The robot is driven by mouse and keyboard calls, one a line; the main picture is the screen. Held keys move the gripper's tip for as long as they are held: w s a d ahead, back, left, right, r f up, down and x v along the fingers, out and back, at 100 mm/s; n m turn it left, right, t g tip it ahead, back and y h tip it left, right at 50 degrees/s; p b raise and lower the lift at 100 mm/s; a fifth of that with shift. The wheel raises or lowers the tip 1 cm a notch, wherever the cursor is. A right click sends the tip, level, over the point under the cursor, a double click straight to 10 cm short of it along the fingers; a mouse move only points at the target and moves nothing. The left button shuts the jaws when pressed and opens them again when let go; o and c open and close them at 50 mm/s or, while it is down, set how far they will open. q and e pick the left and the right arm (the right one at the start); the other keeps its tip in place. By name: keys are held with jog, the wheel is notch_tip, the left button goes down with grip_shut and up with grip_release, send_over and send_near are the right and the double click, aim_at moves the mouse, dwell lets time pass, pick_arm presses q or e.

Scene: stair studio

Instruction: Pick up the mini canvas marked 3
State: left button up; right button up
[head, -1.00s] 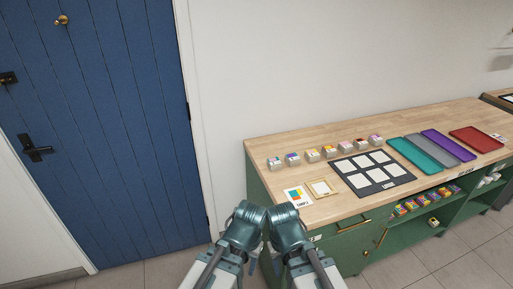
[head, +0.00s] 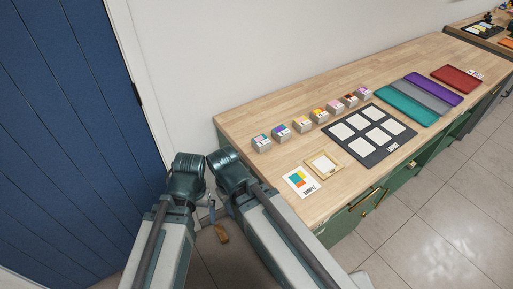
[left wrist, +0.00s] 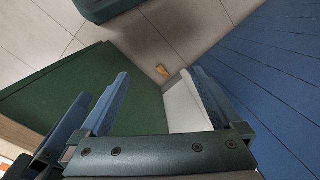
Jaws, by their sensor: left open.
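A row of small white blocks with coloured tops, which look like the mini canvases (head: 300,124), stands along the middle of the wooden counter. Their numbers are too small to read, so I cannot tell which is marked 3. My left gripper (head: 211,208) hangs low in the head view, off the counter's near left end and mostly hidden by my arms. In the left wrist view its two blue fingers (left wrist: 158,78) are apart with nothing between them. A blue finger-like part at that view's lower left may be my right gripper (left wrist: 66,130); its opening is hidden.
On the counter (head: 255,105) lie a sample card (head: 300,181), a small frame (head: 323,165), a dark board with white squares (head: 395,145), and teal (head: 405,105), grey, purple and red (head: 456,79) trays. A brown wedge (head: 222,233) lies on the floor. A blue door (head: 60,120) is at left.

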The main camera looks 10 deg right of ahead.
pick_arm(q)
notch_tip(320, 180, down, 11)
jog(key=w+n+h+b, duration=0.1)
jog(key=w+n+b, duration=0.1)
jog(key=b, duration=0.7)
jog(key=n+t+h+b, duration=0.3)
jog(key=n+t+h, duration=0.3)
jog(key=n+h, duration=1.4)
send_near(255, 143)
jog(key=d+n+y, duration=0.1)
jog(key=d, duration=0.1)
jog(key=w+d+r+n+y+b, duration=0.1)
jog(key=d+y, duration=0.1)
jog(key=w+d+r+n+y, duration=0.1)
jog(key=d, duration=0.1)
jog(key=shift+r+n+y, duration=0.15)
jog(key=shift+n+y, duration=0.15)
jog(key=shift+s+r+b+x, duration=0.1)
jog(key=shift+b+x, duration=0.15)
jog(key=shift+x, duration=1.3)
jog(key=shift+s+r+b+x, duration=0.15)
jog(key=shift+b+x, duration=0.1)
jog(key=shift+x, duration=1.35)
jog(key=c, duration=1.4)
pick_arm(e)
notch_tip(255, 143, down, 16)
jog(key=shift+f, duration=0.25)
